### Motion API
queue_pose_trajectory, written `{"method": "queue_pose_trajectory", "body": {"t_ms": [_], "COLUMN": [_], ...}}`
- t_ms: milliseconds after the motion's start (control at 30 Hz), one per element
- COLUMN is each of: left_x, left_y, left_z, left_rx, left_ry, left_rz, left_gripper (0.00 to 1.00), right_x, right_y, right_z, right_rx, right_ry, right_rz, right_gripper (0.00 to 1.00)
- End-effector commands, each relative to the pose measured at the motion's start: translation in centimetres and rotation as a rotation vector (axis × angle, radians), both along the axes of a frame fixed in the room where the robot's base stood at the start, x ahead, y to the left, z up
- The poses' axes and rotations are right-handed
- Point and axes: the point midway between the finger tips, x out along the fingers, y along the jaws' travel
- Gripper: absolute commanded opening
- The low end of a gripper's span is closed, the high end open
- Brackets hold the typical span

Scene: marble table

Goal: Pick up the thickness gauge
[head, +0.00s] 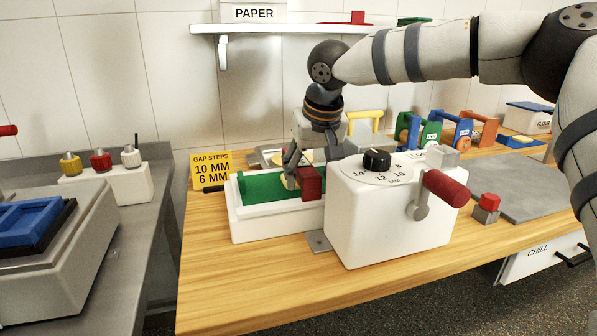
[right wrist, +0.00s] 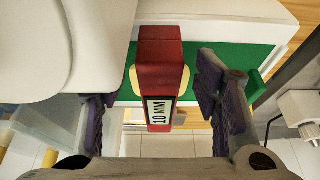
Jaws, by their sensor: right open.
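The thickness gauge is a red block (head: 311,182) with a "10 MM" label, in the green-lined white tray (head: 280,228) beside the white machine. In the right wrist view the red gauge (right wrist: 160,60) stands between my fingers, with its label facing the camera and pale yellow pieces at its sides. My right gripper (head: 294,172) points down over the tray, and its fingers also show in the wrist view (right wrist: 160,100). They are open, one on each side of the gauge, with visible gaps. My left gripper is not in view.
The white machine (head: 385,225) with a black dial and red-handled crank (head: 445,189) stands close right of the tray. A yellow "GAP STEPS 10 MM 6 MM" sign (head: 211,171) is behind left. Coloured holders (head: 450,130) stand at back right. The wooden front edge is clear.

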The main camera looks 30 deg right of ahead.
Motion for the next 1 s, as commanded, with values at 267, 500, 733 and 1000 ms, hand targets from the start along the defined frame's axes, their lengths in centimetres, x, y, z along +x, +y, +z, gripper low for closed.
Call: {"method": "queue_pose_trajectory", "body": {"t_ms": [267,500,733,1000], "left_x": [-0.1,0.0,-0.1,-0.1], "left_y": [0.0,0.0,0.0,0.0], "left_z": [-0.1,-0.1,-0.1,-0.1], "left_rx": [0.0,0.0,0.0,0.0], "left_ry": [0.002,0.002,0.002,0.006], "left_rz": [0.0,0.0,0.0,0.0], "left_gripper": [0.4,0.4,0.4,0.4], "right_x": [0.4,0.4,0.4,0.5], "right_y": [-0.1,-0.1,-0.1,-0.1], "right_z": [-0.9,-0.8,-0.8,1.4], "right_rx": [-0.001,0.0,-0.001,-0.001], "right_ry": [-0.002,-0.002,-0.003,-0.008], "right_rz": [0.001,0.0,0.0,-0.001], "right_gripper": [0.57,0.09,0.0,0.0]}}
